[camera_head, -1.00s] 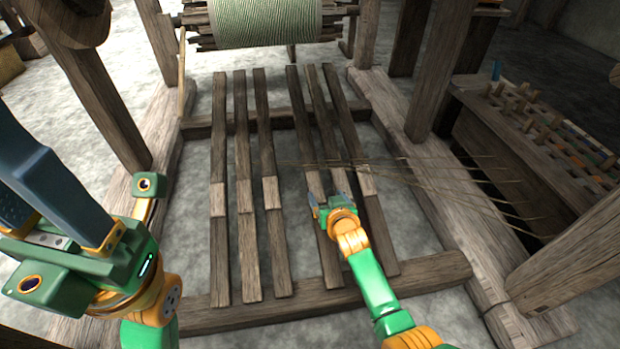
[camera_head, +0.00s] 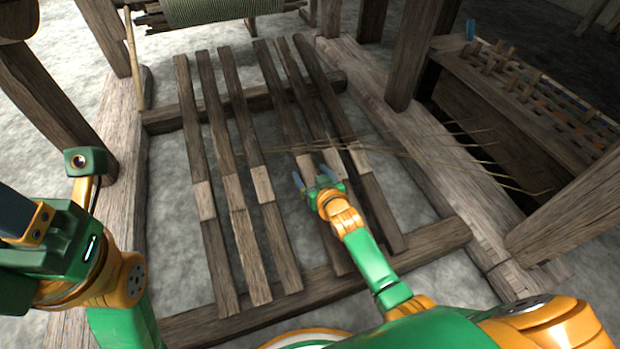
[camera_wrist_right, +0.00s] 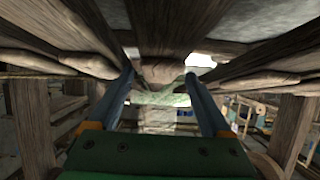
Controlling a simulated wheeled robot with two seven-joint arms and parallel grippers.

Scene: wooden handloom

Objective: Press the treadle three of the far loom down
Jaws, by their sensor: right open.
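Six long wooden treadles lie side by side under the loom, three in a left group and three in a right group, each with a paler pad. The third from the left (camera_head: 263,184) is in the left group, just left of my right gripper. I cannot tell from which side treadle three is counted. My right gripper (camera_head: 317,177) is open at the pads of the fourth (camera_head: 289,122) and fifth (camera_head: 309,115) treadles; contact is unclear. Its two fingers (camera_wrist_right: 158,82) show in the right wrist view, with wood overhead. My left gripper (camera_head: 22,225) is cut off at the left edge.
Wooden frame beams (camera_head: 375,100) border the treadles. Thin cords (camera_head: 430,153) run out to the right from the treadles. A bench with pegs (camera_head: 510,90) stands at right. A wound roll (camera_head: 215,8) is at the top.

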